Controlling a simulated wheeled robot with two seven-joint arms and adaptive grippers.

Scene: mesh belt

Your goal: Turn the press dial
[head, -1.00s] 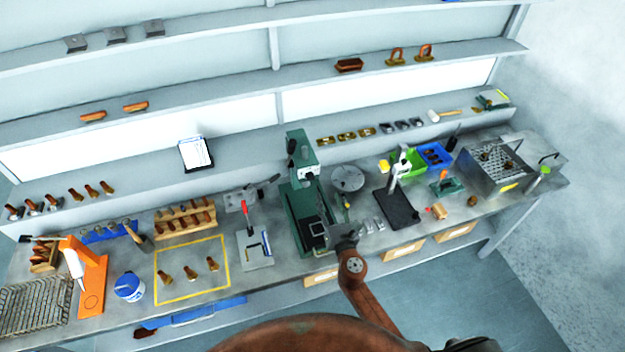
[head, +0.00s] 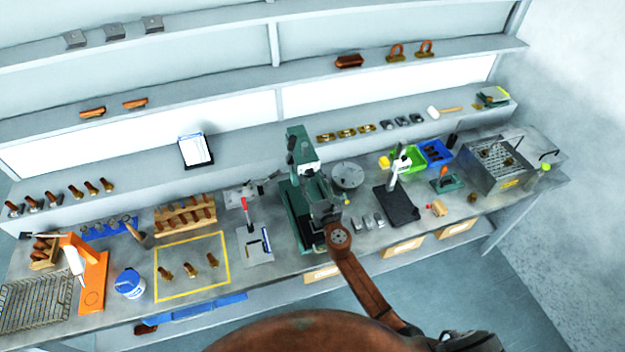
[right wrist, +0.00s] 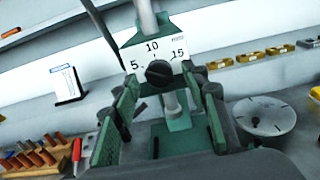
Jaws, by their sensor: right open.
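The green press (head: 296,152) stands near the middle of the bench. The right wrist view shows its white scale plate (right wrist: 135,62), marked 5, 10 and 15. The round black dial (right wrist: 159,73) sits at the plate's lower edge; I cannot tell its exact setting. My right gripper (head: 326,207) is in front of the press in the head view and hides part of its base. In the right wrist view its two fingers (right wrist: 168,97) are spread apart, one on each side below the dial, with nothing held. My left gripper is not in view.
A round grey plate (head: 347,176) and a black-based stand (head: 398,207) are right of the press. A grey board with a red-handled tool (head: 244,215) is to its left. A tablet (head: 195,151) leans behind on the ledge. The bench front near the press is narrow.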

